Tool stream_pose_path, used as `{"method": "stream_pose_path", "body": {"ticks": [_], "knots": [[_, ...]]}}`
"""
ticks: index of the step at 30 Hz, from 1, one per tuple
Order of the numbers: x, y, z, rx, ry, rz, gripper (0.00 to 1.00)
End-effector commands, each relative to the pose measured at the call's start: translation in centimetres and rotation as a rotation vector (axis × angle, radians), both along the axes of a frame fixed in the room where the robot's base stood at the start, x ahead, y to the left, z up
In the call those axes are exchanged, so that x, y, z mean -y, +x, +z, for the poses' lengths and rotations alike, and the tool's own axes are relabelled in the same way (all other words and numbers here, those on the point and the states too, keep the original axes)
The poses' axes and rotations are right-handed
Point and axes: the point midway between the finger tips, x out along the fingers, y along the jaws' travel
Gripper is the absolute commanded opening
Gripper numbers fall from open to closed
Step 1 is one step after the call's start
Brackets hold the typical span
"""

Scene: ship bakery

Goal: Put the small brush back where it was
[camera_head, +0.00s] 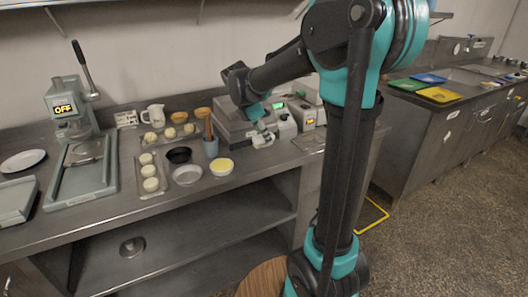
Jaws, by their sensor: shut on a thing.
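My gripper (262,138) is at the end of my arm, low over the counter, in front of the grey scale-like machine. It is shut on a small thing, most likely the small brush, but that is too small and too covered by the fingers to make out. A blue-grey cup (211,148) stands to the left of my gripper, apart from it. A brown wooden handle (208,127) sticks up out of the cup; what its lower end is stays hidden.
A tray of dough balls (152,188) lies farther left. The grey machine (233,129) and small boxes with displays (286,126) are close behind and beside my gripper.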

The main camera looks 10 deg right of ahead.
Motion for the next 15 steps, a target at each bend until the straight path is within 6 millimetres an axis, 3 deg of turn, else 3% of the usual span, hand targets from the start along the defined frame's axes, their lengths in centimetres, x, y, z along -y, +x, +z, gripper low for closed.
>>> {"method": "stream_pose_path", "body": {"ticks": [3, 8, 15], "knots": [[0.0, 0.0, -1.8, 0.000, 0.000, 0.000, 0.03], [0.0, 0.0, -2.8, 0.000, 0.000, 0.000, 0.03], [0.0, 0.0, -5.8, 0.000, 0.000, 0.000, 0.03]]}}
